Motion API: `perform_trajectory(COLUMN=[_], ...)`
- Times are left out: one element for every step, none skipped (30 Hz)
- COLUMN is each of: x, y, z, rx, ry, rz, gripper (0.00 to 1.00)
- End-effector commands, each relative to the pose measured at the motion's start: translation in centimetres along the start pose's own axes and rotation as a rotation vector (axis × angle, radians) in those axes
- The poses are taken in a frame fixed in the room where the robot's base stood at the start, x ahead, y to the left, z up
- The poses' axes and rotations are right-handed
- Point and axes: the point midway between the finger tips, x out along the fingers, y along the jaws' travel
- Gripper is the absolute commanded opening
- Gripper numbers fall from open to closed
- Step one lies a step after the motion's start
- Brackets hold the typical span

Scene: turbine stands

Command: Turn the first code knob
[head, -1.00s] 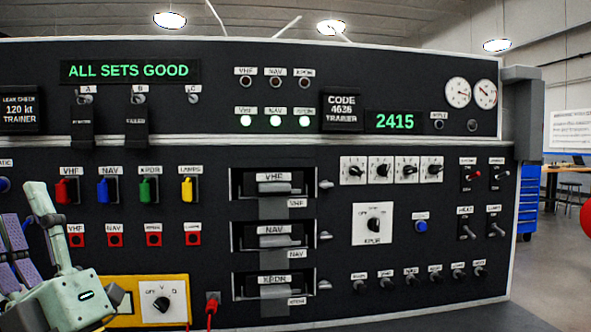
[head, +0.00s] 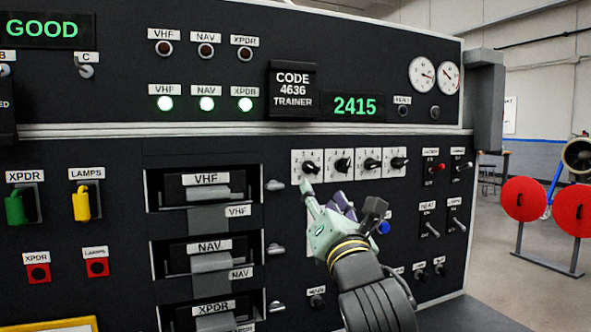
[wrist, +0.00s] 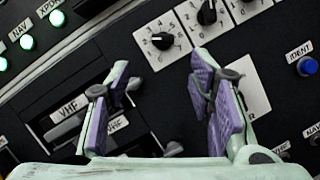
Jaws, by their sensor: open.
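The first code knob (head: 308,167) is the leftmost of a row of black knobs on white plates. In the wrist view the knob (wrist: 162,41) shows ahead of the fingers, with numbers around it. My gripper (head: 340,198) is open, just below the row in the head view, with one fingertip close under the first knob's plate. In the wrist view the gripper's fingers (wrist: 160,66) are apart and empty, and the knob appears beyond the gap between them. The second knob (wrist: 207,12) is to its right. The green display (head: 355,106) reads 2415; the placard (head: 292,89) reads CODE 4636 TRAINER.
Drawer-like VHF (head: 205,185) and NAV (head: 208,248) units with handles protrude left of the gripper. A blue IDENT button (wrist: 307,66) is to the right. My gripper covers most of the XPDR selector plate (wrist: 250,92). Toggle switches (head: 456,223) stand farther right.

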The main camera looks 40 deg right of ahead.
Motion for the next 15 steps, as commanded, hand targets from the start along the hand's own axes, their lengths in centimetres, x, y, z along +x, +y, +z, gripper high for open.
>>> perform_trajectory(x=[0.1,0.2,0.6,0.9,1.3,2.0,2.5,3.1,3.9,4.5,5.2,5.9,6.5,7.0,7.7], y=[-0.3,-0.4,-0.4,-0.4,-0.3,-0.3,-0.3,-0.2,-0.2,-0.2,-0.2,-0.2,-0.3,-0.3,-0.2], z=[0.3,0.4,0.4,0.4,0.5,0.5,0.5,0.5,0.5,0.5,0.5,0.5,0.5,0.5,0.5], rx=[-0.013,-0.016,-0.017,-0.016,-0.015,-0.014,-0.013,-0.013,-0.013,-0.013,-0.012,-0.013,-0.013,-0.013,-0.012], ry=[0.000,0.000,0.001,0.001,0.001,0.001,0.002,0.002,0.002,0.002,0.003,0.003,0.002,0.002,0.002], rz=[-0.008,-0.011,-0.012,-0.012,-0.010,-0.010,-0.010,-0.010,-0.010,-0.010,-0.010,-0.009,-0.010,-0.010,-0.009], gripper=[0.48,0.48,0.48,0.48,0.48,0.48,0.48,0.48,0.48,0.48,0.48,0.48,0.48,0.48,0.48])
